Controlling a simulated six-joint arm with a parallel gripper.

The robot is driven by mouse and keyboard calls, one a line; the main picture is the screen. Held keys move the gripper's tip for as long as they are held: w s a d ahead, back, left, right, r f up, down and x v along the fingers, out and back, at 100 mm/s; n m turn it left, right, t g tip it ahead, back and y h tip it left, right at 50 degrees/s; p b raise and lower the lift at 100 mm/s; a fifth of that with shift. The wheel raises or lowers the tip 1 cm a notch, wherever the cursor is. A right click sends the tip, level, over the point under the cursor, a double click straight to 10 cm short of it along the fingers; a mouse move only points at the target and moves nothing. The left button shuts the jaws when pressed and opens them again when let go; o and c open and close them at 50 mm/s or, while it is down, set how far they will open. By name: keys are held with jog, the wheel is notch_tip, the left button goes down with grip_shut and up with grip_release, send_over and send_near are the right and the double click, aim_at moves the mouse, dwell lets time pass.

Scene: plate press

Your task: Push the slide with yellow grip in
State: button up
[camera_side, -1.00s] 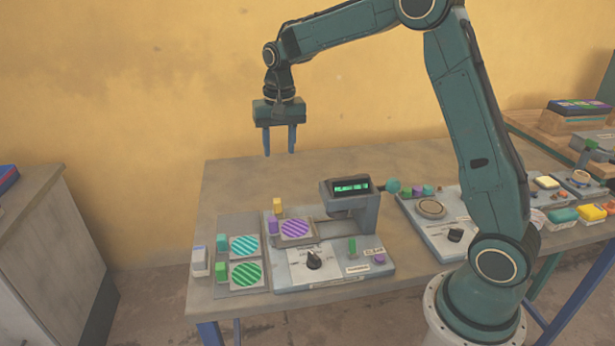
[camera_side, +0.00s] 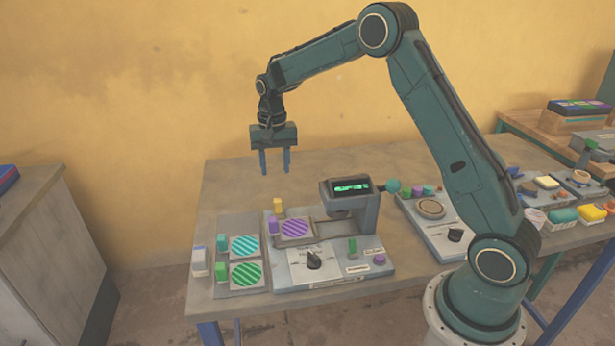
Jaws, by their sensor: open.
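The slide's yellow grip (camera_side: 278,205) stands upright at the back left of the press. The slide (camera_side: 315,232) is out to the left of the press head (camera_side: 350,190). A plate with purple stripes (camera_side: 295,228) lies on it, with a purple block (camera_side: 273,225) at its left edge. The press head has a lit green display and a lever with a teal knob (camera_side: 392,186). My gripper (camera_side: 275,172) is open and empty, pointing down, in the air above and behind the yellow grip, touching nothing.
Left of the press lie a teal-striped plate (camera_side: 245,246) and a green-striped plate (camera_side: 246,273), each with a coloured block. The press base carries a black dial (camera_side: 313,260), a green switch (camera_side: 352,246) and a purple button (camera_side: 379,259). Another device (camera_side: 431,209) stands to the right.

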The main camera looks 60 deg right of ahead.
aim_at(277, 200)
notch_tip(277, 200, down, 12)
jog(key=shift+r, duration=0.25)
dwell(0.3)
jog(key=shift+c, duration=0.4)
grip_shut()
